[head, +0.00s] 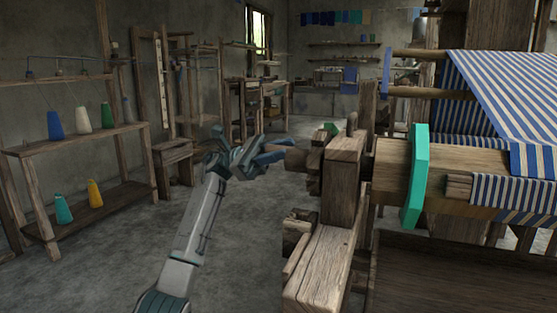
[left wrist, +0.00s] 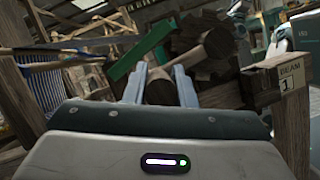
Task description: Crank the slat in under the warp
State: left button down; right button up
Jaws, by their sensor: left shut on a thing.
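The wooden slat (head: 459,187) lies along the front beam (head: 391,165), its left end bare and the rest running under the blue-and-white striped warp (head: 500,190). A green flange (head: 414,178) stands on the beam just left of the slat. My left gripper (head: 272,153) is at the left end of the beam's axle, beside the loom's post. It is shut on a round wooden crank handle (left wrist: 158,88), which shows between its two fingers in the left wrist view. The fingers partly hide the handle. My right gripper is in neither view.
The loom's thick wooden post (head: 342,185) and lower timber (head: 320,270) stand close to the right of my left gripper. A shelf with coloured thread cones (head: 82,120) is at the left. The floor (head: 245,225) between is clear. A "BEAM 1" tag (left wrist: 290,79) shows on wood.

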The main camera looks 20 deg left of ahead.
pick_arm(q)
jog(key=shift+w+r+m+g, duration=0.1)
jog(key=shift+r+m+g, duration=0.3)
jog(key=shift+r+m, duration=0.15)
jog(key=shift+r, duration=0.55)
jog(key=c, duration=1.2)
grip_release()
jog(key=shift+f, duration=0.1)
